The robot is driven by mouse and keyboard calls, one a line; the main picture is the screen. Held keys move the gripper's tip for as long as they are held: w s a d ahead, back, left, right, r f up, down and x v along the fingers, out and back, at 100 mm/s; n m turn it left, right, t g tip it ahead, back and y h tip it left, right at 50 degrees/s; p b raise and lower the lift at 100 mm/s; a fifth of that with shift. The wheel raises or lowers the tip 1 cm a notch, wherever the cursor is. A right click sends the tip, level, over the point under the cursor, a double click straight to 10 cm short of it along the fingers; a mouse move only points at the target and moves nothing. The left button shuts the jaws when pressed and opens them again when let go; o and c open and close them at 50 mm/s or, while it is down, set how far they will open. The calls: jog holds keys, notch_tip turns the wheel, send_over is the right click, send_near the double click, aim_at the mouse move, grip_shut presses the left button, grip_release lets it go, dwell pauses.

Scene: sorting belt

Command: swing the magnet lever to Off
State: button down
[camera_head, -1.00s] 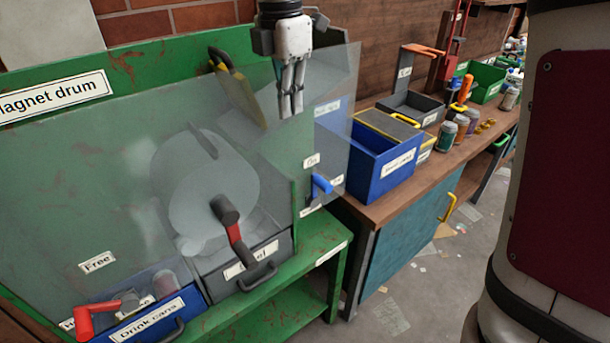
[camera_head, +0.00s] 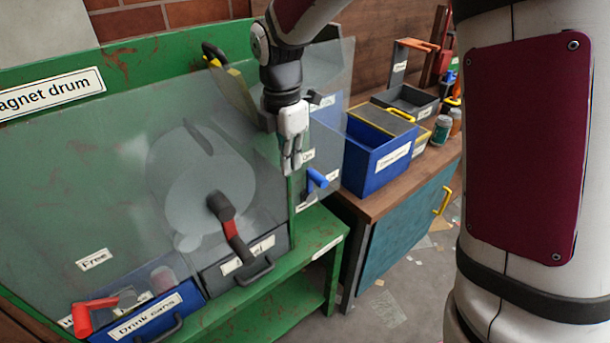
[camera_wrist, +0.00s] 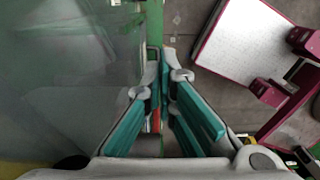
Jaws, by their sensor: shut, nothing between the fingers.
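The green magnet drum station (camera_head: 40,180) has a clear front panel over a pale drum (camera_head: 205,190). A small blue lever (camera_head: 317,178) sticks out at the panel's right end, tilted, with small labels around it; one above it looks like "On" (camera_head: 307,155), the others are too small or hidden to read. My gripper (camera_head: 292,168) is shut and empty, pointing down, just left of and slightly above the blue lever. I cannot tell whether it touches the lever. The fingers also show in the wrist view (camera_wrist: 165,78); the lever is not clear there.
A red handle (camera_head: 92,315) is at lower left, near a "Free" label (camera_head: 94,260). A blue "Drink cans" drawer (camera_head: 150,316) and a grey drawer (camera_head: 245,262) sit below. A blue bin (camera_head: 378,160) stands right.

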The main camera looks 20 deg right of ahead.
jog(key=w+d+f, duration=0.1)
jog(key=d+f, duration=0.3)
jog(key=f, duration=0.2)
jog(key=shift+w+f+p, duration=0.3)
jog(key=shift+p, duration=0.05)
jog(key=shift+w+d+r+y, duration=0.15)
jog(key=shift+d+y, duration=0.1)
jog(key=shift+y, duration=0.15)
